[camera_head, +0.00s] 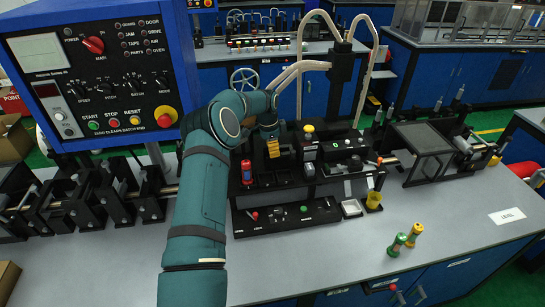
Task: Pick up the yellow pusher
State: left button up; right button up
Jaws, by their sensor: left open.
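A small yellow pusher (413,236) stands upright on the grey bench top at the right, near the front edge. A similar green pusher (397,244) stands close beside it on its left. My left arm reaches in from the bottom and bends over the black tape machine (290,218). My left gripper (270,136) is small and dark in the picture, open, over the back left of the machine. It is far from the yellow pusher, up and to the left. An orange-yellow part (273,148) shows right at its fingers. My right gripper is out of view.
A blue control panel (100,70) stands at the left. A yellow cup (374,200) and a small white tray (351,208) sit at the machine's right front. A white label (507,216) lies at the right. The bench around the two pushers is clear.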

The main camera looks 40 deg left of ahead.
pick_arm(q)
grip_shut()
jog(key=shift+r, duration=0.1)
